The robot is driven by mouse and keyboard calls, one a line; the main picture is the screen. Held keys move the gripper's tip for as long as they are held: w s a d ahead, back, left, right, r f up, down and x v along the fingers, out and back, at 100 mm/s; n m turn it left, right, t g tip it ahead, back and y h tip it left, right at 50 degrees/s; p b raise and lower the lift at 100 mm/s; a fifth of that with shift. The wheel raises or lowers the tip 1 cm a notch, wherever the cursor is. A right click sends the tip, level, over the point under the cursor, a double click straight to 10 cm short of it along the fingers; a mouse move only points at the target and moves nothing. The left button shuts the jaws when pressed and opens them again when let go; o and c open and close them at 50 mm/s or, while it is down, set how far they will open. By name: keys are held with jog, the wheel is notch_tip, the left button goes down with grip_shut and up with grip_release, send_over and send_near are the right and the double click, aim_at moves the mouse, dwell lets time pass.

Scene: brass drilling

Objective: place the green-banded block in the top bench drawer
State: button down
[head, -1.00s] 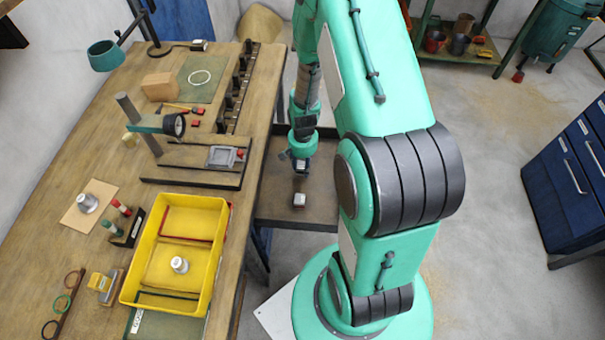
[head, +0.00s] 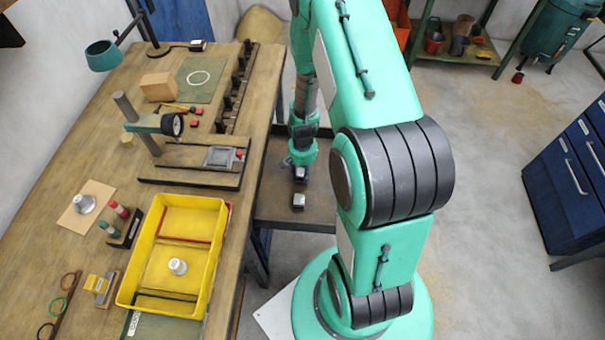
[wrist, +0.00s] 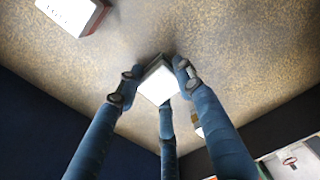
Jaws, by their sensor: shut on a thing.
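The open bench drawer (head: 270,208) juts out from the bench side. It has a brown floor and dark walls, which also show in the wrist view (wrist: 100,62). My gripper (head: 300,177) is down over the drawer's far part. In the wrist view its blue fingers are closed around a small block with a white top (wrist: 158,84). The block's coloured band is hidden, and I cannot tell whether it touches the drawer floor. A second white-topped block (head: 298,201) lies nearer in the drawer; in the wrist view it shows lettering and a reddish edge (wrist: 72,14).
The bench carries a yellow bin (head: 160,310) holding a small metal weight, a dial gauge stand (head: 150,125), a cardboard box (head: 157,87) and a dark rack (head: 232,95). A blue cabinet (head: 570,180) stands right. The floor between it and my base is clear.

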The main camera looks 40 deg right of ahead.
aim_at(302, 172)
dwell(0.3)
jog(key=c, duration=1.1)
grip_release()
notch_tip(302, 172, up, 12)
jog(key=p, duration=0.3)
jog(key=shift+a+r, duration=0.1)
